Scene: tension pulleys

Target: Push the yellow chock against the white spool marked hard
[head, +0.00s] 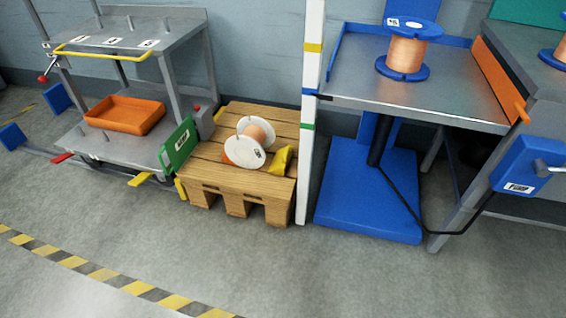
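The white spool (246,153), wound with copper wire, lies on its side on the wooden pallet (225,188), its round flanges upright. A label shows on its near flange, but the writing is too small to read. The yellow chock (281,161) sits on the pallet just right of the spool, near the right edge. It looks very close to the spool; I cannot tell whether they touch. My gripper is not in view.
A grey cart with an orange tray (124,115) stands left of the pallet, with a green plate (179,145) between. A white post (311,110) rises close at the pallet's right. A blue lift table (420,95) carries a blue spool (406,52). The front floor is clear.

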